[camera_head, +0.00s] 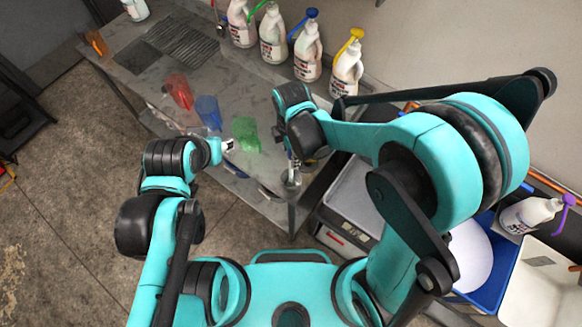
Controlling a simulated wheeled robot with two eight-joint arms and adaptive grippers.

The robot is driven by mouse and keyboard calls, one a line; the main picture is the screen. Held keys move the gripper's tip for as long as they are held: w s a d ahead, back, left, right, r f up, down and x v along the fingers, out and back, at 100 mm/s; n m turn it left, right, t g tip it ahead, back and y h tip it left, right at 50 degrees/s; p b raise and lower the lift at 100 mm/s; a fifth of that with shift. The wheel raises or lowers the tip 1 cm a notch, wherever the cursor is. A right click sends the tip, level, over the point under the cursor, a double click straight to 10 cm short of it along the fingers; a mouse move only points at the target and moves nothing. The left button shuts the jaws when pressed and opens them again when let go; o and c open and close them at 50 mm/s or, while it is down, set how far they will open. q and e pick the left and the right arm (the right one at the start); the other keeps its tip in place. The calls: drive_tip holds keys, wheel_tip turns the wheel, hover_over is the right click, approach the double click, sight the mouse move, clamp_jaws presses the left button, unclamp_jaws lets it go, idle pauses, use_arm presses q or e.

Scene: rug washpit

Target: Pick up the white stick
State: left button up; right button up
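I cannot make out a white stick for certain in the head view. My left gripper (229,146) is over the front edge of the grey metal table (130,62), just left of a green transparent cup (246,133). Its small pale tip shows, but its opening is too small to read. My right gripper (293,172) points down near the table's right end, partly hidden by its own wrist. Whether it holds anything cannot be told.
Red (179,91) and blue (208,111) transparent cups stand along the table's front. Several white spray bottles (307,52) line the back by the wall. A blue crate (490,283) and a dark-sided bin (343,238) are at right.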

drive_tip(key=shift+c, duration=0.3)
clamp_jaws()
drive_tip(key=shift+r, duration=0.1)
